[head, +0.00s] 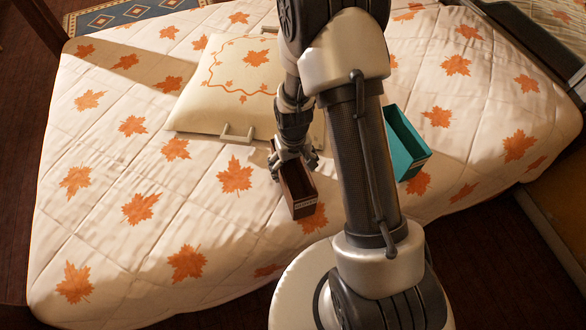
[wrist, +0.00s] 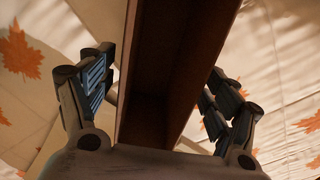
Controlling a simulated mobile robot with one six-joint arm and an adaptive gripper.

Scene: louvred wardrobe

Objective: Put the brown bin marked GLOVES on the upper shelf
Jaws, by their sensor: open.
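The brown bin (head: 298,190) sits on the bed in the head view, with a pale label on its near end; the writing is too small to read. My gripper (head: 293,157) is low at the bin's far end. In the wrist view the brown bin (wrist: 183,60) runs between the two fingers of my gripper (wrist: 160,95). The fingers are open, one on each side of the bin, with visible gaps beside its walls. The inside of the bin looks empty where it shows. No wardrobe shelf is in view.
A teal bin (head: 405,145) with a pale label stands on the bed to the right, partly behind my arm. A cream embroidered cushion-like item (head: 215,95) with handles lies left of the gripper. The leaf-patterned bed (head: 110,215) is clear at left.

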